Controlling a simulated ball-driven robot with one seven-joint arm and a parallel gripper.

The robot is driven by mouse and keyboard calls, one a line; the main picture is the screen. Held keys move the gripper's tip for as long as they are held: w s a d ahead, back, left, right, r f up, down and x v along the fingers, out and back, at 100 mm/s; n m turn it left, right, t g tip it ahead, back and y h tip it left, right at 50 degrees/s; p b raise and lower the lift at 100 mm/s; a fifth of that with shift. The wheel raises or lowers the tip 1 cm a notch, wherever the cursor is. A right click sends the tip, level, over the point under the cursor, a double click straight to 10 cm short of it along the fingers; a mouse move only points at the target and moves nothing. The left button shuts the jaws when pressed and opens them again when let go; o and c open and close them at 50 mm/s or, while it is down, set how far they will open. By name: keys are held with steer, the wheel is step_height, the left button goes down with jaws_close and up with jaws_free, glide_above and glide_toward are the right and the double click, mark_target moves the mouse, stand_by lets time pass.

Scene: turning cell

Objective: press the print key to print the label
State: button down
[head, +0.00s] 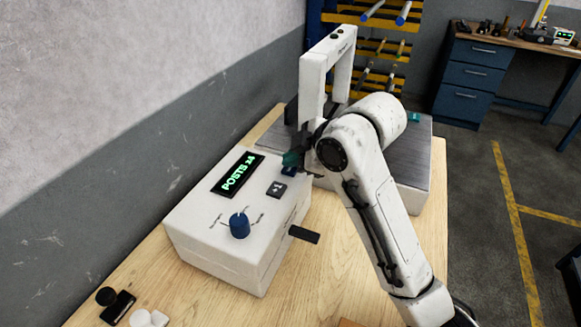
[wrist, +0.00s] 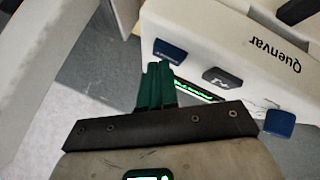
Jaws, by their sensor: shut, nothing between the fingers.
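The white box with the display and keys (head: 185,225) stands on the wooden bench. Its display (head: 238,175) reads "POSTS" and a number in green. A blue key (head: 289,171) with small lettering too small to read surely is partly hidden by my gripper; it shows clearly in the wrist view (wrist: 170,50). Beside it is a dark "+1" key (head: 276,190), also in the wrist view (wrist: 221,78). My gripper (head: 291,158) is shut and empty, its green fingertips (wrist: 159,66) close beside the blue key. I cannot tell whether they touch the box.
A blue knob (head: 239,225) sits at the box's near end. A black tab (head: 304,235) juts from its right side. A white arch (head: 331,72) stands behind. The wall runs along the left.

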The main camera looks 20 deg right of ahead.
mark_target(294, 170)
steer(key=shift+f, duration=0.25)
stand_by(0.3)
steer(key=shift+r, duration=0.15)
steer(key=shift+r+p, duration=0.75)
steer(key=shift+p, duration=0.05)
steer(key=shift+r+p, duration=2.25)
steer(key=shift+r, duration=0.2)
